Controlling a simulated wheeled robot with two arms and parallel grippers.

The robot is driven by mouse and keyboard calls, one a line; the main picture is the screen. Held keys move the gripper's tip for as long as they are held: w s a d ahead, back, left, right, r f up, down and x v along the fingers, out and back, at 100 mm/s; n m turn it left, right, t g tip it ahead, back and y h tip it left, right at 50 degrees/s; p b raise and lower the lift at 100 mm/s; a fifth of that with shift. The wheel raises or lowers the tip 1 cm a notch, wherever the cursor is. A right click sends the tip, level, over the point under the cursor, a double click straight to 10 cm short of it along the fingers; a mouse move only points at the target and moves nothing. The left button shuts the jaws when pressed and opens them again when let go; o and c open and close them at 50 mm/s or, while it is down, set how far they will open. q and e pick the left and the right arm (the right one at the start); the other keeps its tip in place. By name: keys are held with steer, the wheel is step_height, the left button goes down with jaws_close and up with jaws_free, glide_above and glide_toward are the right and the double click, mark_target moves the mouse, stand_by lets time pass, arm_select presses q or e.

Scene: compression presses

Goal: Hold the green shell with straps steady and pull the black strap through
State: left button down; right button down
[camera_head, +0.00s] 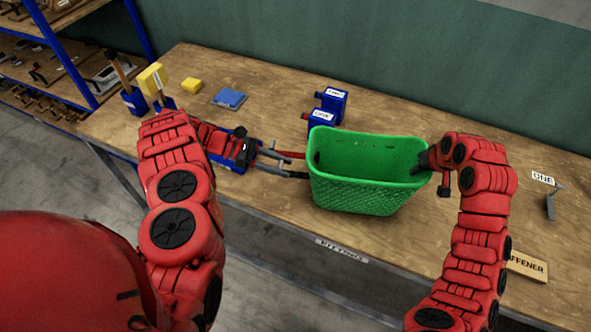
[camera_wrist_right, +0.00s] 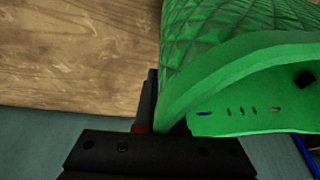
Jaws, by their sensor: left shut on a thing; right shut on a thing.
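The green shell (camera_head: 365,190) stands open side up on the wooden bench, and its textured wall also shows in the right wrist view (camera_wrist_right: 225,35). My right gripper (camera_head: 424,163) is shut on the shell's right rim. A small dark piece (camera_head: 317,158), possibly the black strap's end, shows at the shell's left inner wall; a black piece (camera_wrist_right: 303,80) also shows inside it in the wrist view. My left gripper (camera_head: 258,155) is left of the shell, shut on a grey tool (camera_head: 272,165) with red and dark ends reaching towards the shell. Whether they touch it is unclear.
Two blue labelled boxes (camera_head: 333,102) stand behind the shell. A grey bracket (camera_head: 551,204) and a sign (camera_head: 527,265) are at the right.

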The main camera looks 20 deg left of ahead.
arm_select(q)
steer(key=shift+s+a, duration=0.2)
steer(key=shift+a, duration=1.6)
arm_select(e)
steer(key=shift+d, duration=0.1)
arm_select(q)
steer(key=shift+c, duration=1.7)
jaws_free()
steer(key=v, duration=0.7)
steer(key=shift+a, duration=0.25)
steer(key=shift+r, duration=0.1)
arm_select(e)
steer(key=c, duration=0.9)
jaws_free()
steer(key=shift+r, duration=0.15)
